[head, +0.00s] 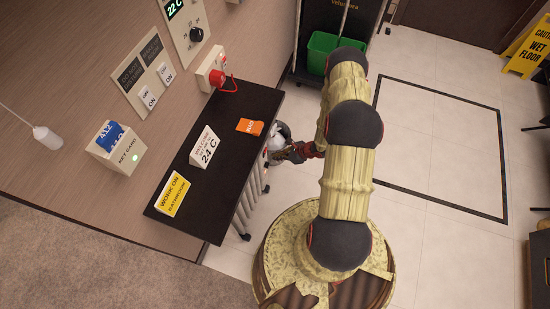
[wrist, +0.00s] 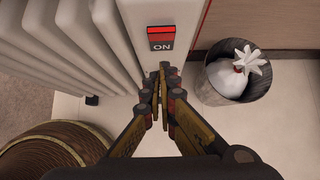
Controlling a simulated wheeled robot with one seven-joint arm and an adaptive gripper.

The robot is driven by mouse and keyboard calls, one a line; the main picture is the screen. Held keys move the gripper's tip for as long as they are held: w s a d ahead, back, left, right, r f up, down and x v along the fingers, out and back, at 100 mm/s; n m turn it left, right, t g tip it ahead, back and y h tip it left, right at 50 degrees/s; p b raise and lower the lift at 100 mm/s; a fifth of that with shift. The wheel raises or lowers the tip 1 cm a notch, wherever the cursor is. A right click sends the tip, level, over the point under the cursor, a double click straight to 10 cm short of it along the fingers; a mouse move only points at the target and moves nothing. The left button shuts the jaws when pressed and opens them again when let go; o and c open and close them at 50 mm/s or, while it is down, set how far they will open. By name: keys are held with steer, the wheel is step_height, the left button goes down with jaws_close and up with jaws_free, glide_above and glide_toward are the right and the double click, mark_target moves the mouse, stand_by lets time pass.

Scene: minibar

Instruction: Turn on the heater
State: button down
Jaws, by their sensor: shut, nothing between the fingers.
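The heater is a white ribbed radiator (wrist: 75,45) in the wrist view. Its end panel carries a red switch (wrist: 160,32) with the word ON below it; the upper part of the switch looks brighter red. In the head view the heater (head: 247,203) shows only partly under the black shelf. My gripper (wrist: 161,72) is shut and empty, its fingertips just below the switch in the wrist picture. I cannot tell whether they touch the panel.
A bin with a white bag (wrist: 232,80) stands right of the gripper. The black shelf (head: 228,140) overhangs the heater and holds several small signs. A green bucket (head: 322,50) and a yellow wet-floor sign (head: 530,48) stand farther back.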

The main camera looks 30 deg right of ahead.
steer(key=f+p+v, duration=0.1)
steer(key=v, duration=0.4)
steer(key=s+d+p+v, duration=0.1)
steer(key=v, duration=0.4)
steer(key=shift+s+d+p, duration=0.25)
steer(key=shift+s+p, duration=0.15)
steer(key=shift+s, duration=0.05)
steer(key=shift+f, duration=0.1)
